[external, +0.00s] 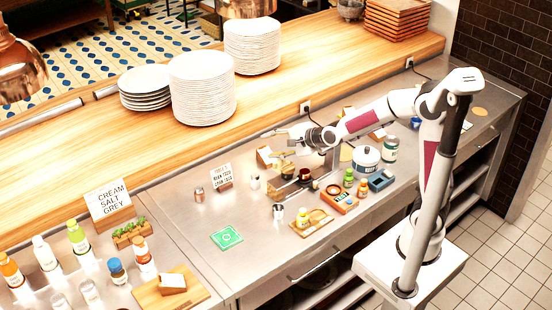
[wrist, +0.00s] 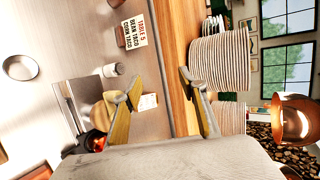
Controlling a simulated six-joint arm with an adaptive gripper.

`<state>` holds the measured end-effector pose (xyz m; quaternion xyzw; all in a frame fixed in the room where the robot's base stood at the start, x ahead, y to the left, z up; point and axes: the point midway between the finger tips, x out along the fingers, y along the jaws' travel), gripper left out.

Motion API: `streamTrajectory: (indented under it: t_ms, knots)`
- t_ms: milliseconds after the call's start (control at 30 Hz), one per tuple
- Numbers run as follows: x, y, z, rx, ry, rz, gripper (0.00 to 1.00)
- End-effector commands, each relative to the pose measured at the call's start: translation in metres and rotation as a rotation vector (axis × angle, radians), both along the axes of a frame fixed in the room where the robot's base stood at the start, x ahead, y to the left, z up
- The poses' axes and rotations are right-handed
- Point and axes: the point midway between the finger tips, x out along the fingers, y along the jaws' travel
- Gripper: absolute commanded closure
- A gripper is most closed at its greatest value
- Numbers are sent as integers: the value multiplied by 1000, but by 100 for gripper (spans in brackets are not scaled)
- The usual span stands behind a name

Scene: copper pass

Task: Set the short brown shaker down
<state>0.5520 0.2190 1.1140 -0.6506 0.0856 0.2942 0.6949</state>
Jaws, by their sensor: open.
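My gripper (external: 277,146) is open and raised above the steel counter, near its back edge. In the wrist view, my gripper (wrist: 158,88) has its two yellowish fingers spread, with nothing held between them. A short dark brown container (external: 305,176), possibly the brown shaker, stands on the counter below and right of my gripper. A small grey-brown shaker (external: 198,194) stands upright farther left, apart from my gripper. I cannot tell surely which one is the short brown shaker. A pale shaker (external: 255,182) stands between them; a pale shaker also shows in the wrist view (wrist: 110,70).
An order sign (external: 221,174) stands behind a green square mat (external: 227,237). A metal cup (external: 278,211), a wooden tray (external: 324,222) and an orange box (external: 340,201) crowd the middle. Plate stacks (external: 203,90) stand on the wooden ledge. The steel around the mat is clear.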

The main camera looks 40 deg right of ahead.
Motion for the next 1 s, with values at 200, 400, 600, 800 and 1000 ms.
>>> streamTrajectory:
  t_ms: [200, 400, 600, 800, 1000]
  knots:
    - [-26, -31, 12, -166, 1, 86, 58]
    - [-56, -62, 19, -335, 9, 184, 58]
    - [-96, -96, 24, -529, 25, 307, 58]
    - [-141, -130, 24, -720, 49, 442, 58]
    - [-190, -162, 20, -897, 81, 587, 58]
